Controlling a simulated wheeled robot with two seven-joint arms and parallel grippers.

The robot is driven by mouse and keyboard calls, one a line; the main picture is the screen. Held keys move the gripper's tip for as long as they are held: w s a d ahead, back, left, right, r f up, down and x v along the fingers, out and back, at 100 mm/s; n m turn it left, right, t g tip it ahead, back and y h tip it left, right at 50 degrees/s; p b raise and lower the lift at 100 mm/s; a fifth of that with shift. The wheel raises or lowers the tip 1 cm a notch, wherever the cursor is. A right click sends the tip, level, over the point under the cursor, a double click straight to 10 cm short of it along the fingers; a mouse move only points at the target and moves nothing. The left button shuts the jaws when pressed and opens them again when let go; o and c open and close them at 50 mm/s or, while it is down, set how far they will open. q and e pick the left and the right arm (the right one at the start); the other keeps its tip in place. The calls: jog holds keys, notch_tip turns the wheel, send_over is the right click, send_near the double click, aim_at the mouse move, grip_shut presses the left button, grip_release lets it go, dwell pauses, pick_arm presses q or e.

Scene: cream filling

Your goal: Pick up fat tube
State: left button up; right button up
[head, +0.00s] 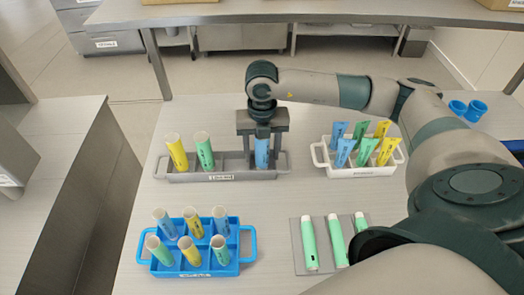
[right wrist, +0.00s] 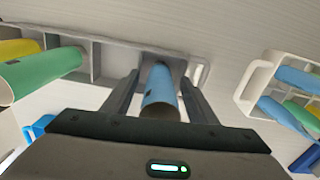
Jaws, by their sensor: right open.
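Wide tubes in yellow, green and blue stand in a grey rack. The yellow tube (head: 176,151) and the green tube (head: 204,152) are in its left part. The blue tube (head: 262,153) stands in its right part. My right gripper (head: 262,140) is over the blue tube, pointing down. In the right wrist view the open fingers (right wrist: 158,98) are on either side of the blue tube (right wrist: 159,92), with gaps showing. The grey rack (head: 232,176) holds the tubes upright. My left gripper is not in view.
A blue rack (head: 250,258) with several tubes stands at the front left. A white rack (head: 386,171) with flat tubes is to the right. Slim green tubes (head: 336,238) lie on a grey mat (head: 297,240) in front. Blue cups (head: 476,108) stand at far right.

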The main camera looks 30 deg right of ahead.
aim_at(264, 146)
jog(key=c, duration=1.1)
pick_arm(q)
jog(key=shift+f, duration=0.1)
pick_arm(e)
jog(key=shift+r, duration=0.1)
